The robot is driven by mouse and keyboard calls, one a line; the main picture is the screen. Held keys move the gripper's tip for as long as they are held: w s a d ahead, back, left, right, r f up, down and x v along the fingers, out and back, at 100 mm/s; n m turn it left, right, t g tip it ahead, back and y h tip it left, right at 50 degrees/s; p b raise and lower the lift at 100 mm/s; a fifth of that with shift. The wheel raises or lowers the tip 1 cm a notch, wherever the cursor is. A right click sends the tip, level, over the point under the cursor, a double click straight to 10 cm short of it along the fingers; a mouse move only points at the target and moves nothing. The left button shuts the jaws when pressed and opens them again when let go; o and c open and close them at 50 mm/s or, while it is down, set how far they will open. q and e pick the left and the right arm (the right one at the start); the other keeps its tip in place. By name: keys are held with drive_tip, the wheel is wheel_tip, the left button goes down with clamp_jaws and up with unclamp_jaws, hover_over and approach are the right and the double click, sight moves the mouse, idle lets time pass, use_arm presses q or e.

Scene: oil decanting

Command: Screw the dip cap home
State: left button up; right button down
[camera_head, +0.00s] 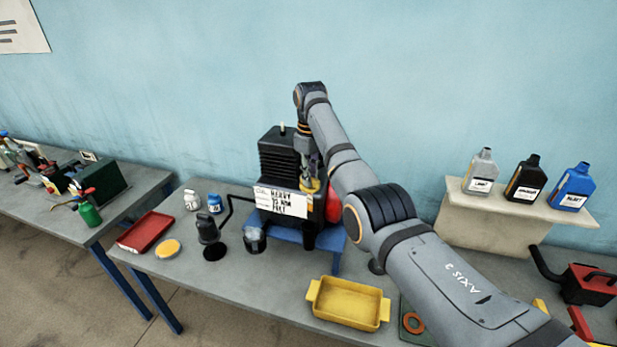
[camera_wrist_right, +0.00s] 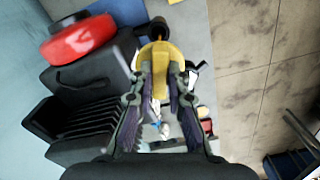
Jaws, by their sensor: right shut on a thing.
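The dip cap (camera_wrist_right: 160,55) is yellow and sits between the fingertips of my right gripper (camera_wrist_right: 158,75) in the right wrist view. In the head view my right gripper (camera_head: 311,178) points down at the front of the black finned engine (camera_head: 278,158), with a bit of yellow at its tips. The gripper is shut on the cap. Whether the cap's thread is engaged is hidden. A white card (camera_head: 283,200) with writing hangs on the engine's front. A red round part (camera_head: 333,207) shows beside the gripper. My left gripper is not in view.
The engine stands on a blue stand (camera_head: 330,238). A yellow tray (camera_head: 348,304), a red tray (camera_head: 146,232), a black funnel-like can (camera_head: 207,230) and a clear cup (camera_head: 254,240) are on the bench. Several oil bottles, one blue (camera_head: 572,187), stand on a shelf (camera_head: 490,217) at right.

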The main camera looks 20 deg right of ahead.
sight(309, 202)
drive_tip(key=shift+s, duration=0.15)
drive_tip(key=shift+w+a+f, duration=0.1)
drive_tip(key=shift+w+f, duration=0.15)
drive_tip(key=shift+f, duration=0.3)
drive_tip(key=shift+w+f, duration=0.25)
drive_tip(key=shift+f, duration=0.3)
drive_tip(key=shift+w+f, duration=0.25)
drive_tip(key=shift+f, duration=0.95)
drive_tip(key=shift+s+r, duration=0.1)
drive_tip(key=shift+s, duration=0.15)
drive_tip(key=shift+w, duration=0.1)
drive_tip(key=shift+f+b, duration=0.55)
drive_tip(key=shift+f, duration=2.4)
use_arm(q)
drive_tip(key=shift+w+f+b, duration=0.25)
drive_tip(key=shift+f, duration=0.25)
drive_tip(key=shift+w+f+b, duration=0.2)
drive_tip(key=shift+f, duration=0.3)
use_arm(e)
wheel_tip(309, 202, down, 3)
drive_tip(key=shift+f, duration=0.1)
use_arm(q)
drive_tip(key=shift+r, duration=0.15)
